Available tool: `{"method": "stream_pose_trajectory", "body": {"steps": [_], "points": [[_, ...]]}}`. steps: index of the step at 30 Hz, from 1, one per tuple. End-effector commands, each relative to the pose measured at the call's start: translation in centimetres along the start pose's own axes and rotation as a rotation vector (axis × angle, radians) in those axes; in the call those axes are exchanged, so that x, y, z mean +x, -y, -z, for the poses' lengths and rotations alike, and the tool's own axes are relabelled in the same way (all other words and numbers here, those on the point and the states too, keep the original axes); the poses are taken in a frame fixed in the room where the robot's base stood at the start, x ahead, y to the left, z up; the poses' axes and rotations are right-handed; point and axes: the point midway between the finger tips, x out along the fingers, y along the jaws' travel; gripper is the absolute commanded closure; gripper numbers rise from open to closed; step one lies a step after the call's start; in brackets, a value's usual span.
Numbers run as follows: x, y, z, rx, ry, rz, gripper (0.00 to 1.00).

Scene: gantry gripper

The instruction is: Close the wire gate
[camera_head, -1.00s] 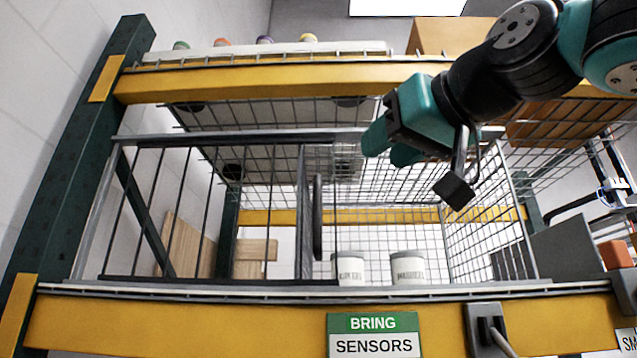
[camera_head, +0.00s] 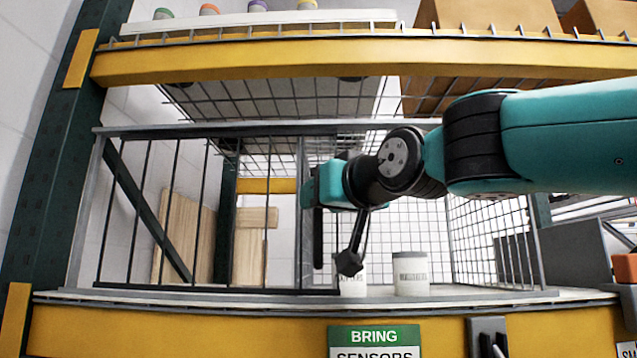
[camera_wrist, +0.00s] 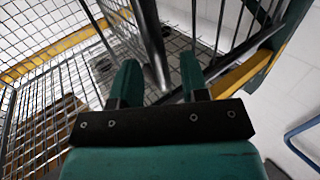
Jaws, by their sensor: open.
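The wire gate (camera_head: 205,212), a panel of dark vertical bars with a diagonal brace, covers the left part of the shelf bay in the head view. Its dark upright handle (camera_head: 318,238) is near the gate's right end. The right part of the bay front is uncovered. My gripper (camera_head: 312,190) is at the upper part of the handle and partly hides it. In the wrist view my gripper (camera_wrist: 157,80) is open, with a dark upright bar (camera_wrist: 152,40) showing between its fingers. I cannot tell whether they touch it.
Two white labelled jars (camera_head: 410,275) stand in the bay behind the opening; my wrist partly hides the left one. A yellow beam (camera_head: 200,330) runs below, with a green BRING sign (camera_head: 374,336). Another yellow beam (camera_head: 250,62) runs above. A grey box (camera_head: 550,255) stands at right.

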Motion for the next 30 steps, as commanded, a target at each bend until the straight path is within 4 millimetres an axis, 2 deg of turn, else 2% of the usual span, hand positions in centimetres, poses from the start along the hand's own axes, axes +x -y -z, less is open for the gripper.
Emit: {"method": "stream_pose_trajectory", "body": {"steps": [5, 14, 19, 30], "points": [[1.4, 0.0, 0.1, 0.000, 0.000, 0.000, 0.59], [1.6, 0.0, 0.0, 0.000, -0.001, 0.000, 0.59], [1.6, 0.0, 0.0, 0.000, -0.001, 0.000, 0.98], [1.4, 0.2, -0.1, 0.000, -0.001, 0.014, 1.00]]}}
